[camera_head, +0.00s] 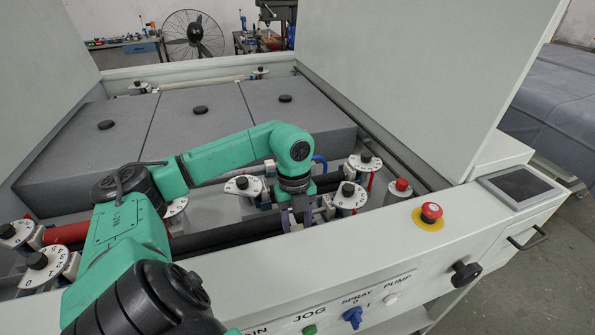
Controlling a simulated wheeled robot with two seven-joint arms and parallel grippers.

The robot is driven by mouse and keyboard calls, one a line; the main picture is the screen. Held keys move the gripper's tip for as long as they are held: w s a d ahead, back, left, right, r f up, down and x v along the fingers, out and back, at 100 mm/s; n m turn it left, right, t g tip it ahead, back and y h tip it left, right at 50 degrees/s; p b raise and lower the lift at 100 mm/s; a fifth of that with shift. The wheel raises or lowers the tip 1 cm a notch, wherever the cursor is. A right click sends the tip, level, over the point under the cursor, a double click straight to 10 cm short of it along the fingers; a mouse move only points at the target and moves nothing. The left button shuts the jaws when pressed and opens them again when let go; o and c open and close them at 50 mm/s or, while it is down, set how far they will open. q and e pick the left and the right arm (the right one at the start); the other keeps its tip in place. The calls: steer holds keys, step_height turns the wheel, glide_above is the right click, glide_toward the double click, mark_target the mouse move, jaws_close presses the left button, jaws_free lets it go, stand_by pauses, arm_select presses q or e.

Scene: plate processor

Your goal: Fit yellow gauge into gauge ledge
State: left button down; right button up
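One green arm of mine comes in from the lower left and reaches over the machine's trough. Its gripper, my left one (299,216), points down among the white dial gauges near the trough's front side. The fingers are small and partly hidden, so I cannot tell whether they hold anything. I cannot make out a yellow gauge. White dial gauges with black knobs stand close by, one left of the gripper (243,185), one to its right (348,195) and one behind that (365,162). I cannot tell which part is the gauge ledge. My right gripper is not in view.
Grey blocks (190,125) with black knobs fill the back of the trough. Tall pale panels rise on both sides. A red button on a yellow disc (430,213) and a control screen (520,186) are at the right. Labelled knobs line the front panel (405,300).

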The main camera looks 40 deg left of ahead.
arm_select(q)
step_height(320, 180, down, 4)
steer(key=shift+w+r+p, duration=0.1)
steer(key=shift+p, duration=0.25)
steer(key=shift+f+b, duration=0.4)
steer(key=shift+c, duration=1.9)
jaws_free()
steer(key=shift+r, duration=0.1)
steer(key=shift+r, duration=0.15)
steer(key=r, duration=0.4)
steer(key=a+r, duration=0.1)
steer(key=r, duration=0.2)
steer(key=r+b, duration=0.1)
steer(key=r, duration=0.3)
steer(key=shift+w+a+r, duration=0.2)
steer(key=shift+w+r, duration=0.15)
steer(key=shift+w, duration=0.05)
steer(key=shift+r, duration=0.3)
